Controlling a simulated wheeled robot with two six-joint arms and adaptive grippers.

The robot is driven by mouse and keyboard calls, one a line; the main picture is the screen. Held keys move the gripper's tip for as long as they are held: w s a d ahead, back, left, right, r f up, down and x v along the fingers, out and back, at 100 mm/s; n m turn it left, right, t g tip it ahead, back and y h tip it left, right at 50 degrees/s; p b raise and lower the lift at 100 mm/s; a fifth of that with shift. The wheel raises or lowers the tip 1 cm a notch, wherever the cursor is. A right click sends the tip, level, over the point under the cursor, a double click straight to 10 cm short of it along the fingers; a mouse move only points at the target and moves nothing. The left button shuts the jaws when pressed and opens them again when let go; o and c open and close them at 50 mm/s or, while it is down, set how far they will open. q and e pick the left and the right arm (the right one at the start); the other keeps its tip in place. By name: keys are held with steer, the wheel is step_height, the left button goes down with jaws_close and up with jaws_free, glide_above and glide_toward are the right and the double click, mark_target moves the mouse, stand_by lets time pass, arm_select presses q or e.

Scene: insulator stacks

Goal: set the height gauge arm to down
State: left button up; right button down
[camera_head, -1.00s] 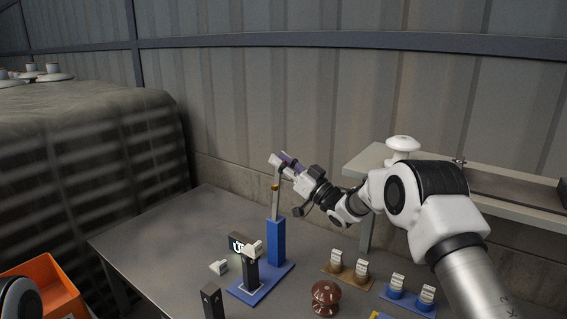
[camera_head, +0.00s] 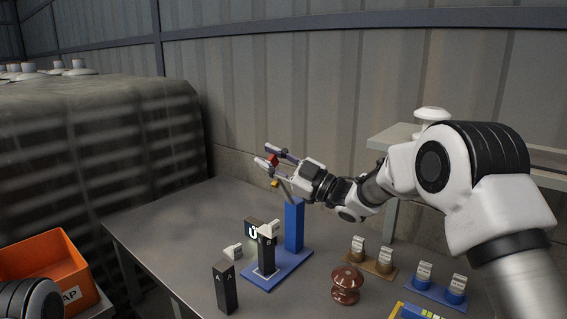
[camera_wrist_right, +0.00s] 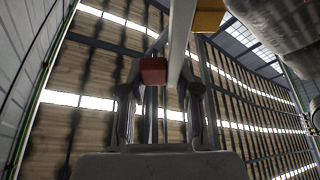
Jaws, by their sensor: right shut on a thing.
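The height gauge has a blue post (camera_head: 294,226) on a blue base plate (camera_head: 284,268) on the table. Its thin arm leans up and to the left from the post top, with a yellow block (camera_head: 275,183) on it and a red end block (camera_head: 273,160). My right gripper (camera_head: 270,157) is shut on the arm at its red end. In the right wrist view the red block (camera_wrist_right: 153,71) sits between the fingers, beside the pale bar of the arm (camera_wrist_right: 181,40). My left gripper is not in view.
A dark post with a white piece (camera_head: 267,250) stands on the base plate's front. Another dark post (camera_head: 225,287), a brown insulator (camera_head: 346,284) and small holders with white tags (camera_head: 371,262) stand nearby. An orange bin (camera_head: 50,268) is at left. A shelf (camera_head: 392,137) is behind my right arm.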

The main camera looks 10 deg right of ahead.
steer(key=s+a+f+n+g+b, duration=0.2)
steer(key=a+f+n+b, duration=0.1)
steer(key=f+n+b, duration=0.3)
steer(key=s+a+f+n+g+h+b, duration=0.1)
steer(key=s+a+f+n+g+b, duration=0.1)
steer(key=f+n+b, duration=0.4)
steer(key=shift+s+a+f+g+b, duration=0.4)
steer(key=shift+s+a+f+b, duration=0.4)
steer(key=shift+a+f+b, duration=0.25)
steer(key=shift+n, duration=0.3)
steer(key=c, duration=1.2)
jaws_free()
steer(key=shift+r, duration=0.1)
steer(key=shift+c, duration=0.2)
steer(key=shift+o, duration=1.2)
steer(key=shift+w, duration=0.1)
steer(key=shift+w+f, duration=0.1)
steer(key=shift+f, duration=0.1)
steer(key=v, duration=1.2)
steer(key=shift+r, duration=0.2)
